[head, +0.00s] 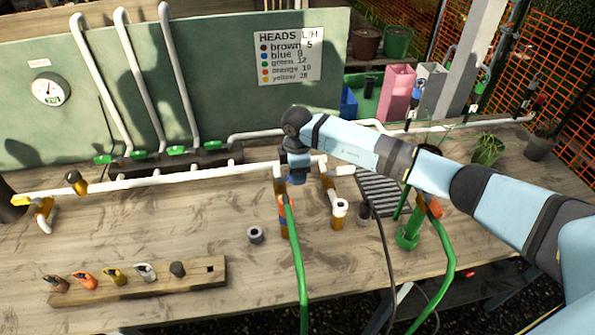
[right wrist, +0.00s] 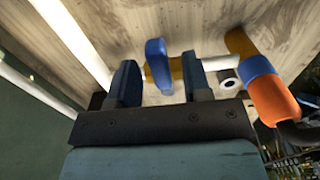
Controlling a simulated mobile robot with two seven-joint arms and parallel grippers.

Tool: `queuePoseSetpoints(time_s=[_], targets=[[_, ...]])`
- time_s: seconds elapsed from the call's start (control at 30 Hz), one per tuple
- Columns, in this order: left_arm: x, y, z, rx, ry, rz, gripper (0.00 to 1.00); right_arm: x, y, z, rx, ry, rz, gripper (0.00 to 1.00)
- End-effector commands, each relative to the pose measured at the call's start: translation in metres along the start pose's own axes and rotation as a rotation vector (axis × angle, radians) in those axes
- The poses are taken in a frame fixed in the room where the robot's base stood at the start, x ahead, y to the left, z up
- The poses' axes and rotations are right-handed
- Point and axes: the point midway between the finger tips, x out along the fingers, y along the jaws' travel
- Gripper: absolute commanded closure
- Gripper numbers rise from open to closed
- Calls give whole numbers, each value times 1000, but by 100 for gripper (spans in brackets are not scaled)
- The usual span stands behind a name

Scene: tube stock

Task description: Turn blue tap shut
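The blue tap handle (right wrist: 156,63) shows in the right wrist view on a brass tap body (right wrist: 176,68). The handle appears to lie across the body. My right gripper (right wrist: 158,75) is open, with one finger on each side of the handle and a visible gap to both. In the head view my right gripper (head: 294,178) points down at the tap by the white pipe, and a bit of blue handle (head: 296,181) shows under it; the gripper hides most of the tap. My left gripper is not in view.
A white-ended brass outlet (head: 339,213) and a grey ring (head: 255,235) are nearby. A wooden rack (head: 200,280) of coloured heads lies front left. A green panel (head: 220,75) stands behind.

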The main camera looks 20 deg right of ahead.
Motion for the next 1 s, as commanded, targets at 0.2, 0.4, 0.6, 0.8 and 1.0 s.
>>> queuePoseSetpoints(time_s=[0.2, 0.4, 0.6, 0.8, 1.0], targets=[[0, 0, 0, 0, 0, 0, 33, -3, 0, 0, -1, 1, 0, 55], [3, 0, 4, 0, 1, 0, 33, -32, 0, 0, -2, 1, 3, 55], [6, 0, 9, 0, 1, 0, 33, -79, 1, 0, -2, 2, 4, 55], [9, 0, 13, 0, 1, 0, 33, -117, 0, 0, -1, 0, 2, 55], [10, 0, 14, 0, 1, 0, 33, -136, 0, 0, 0, 0, 1, 55]])
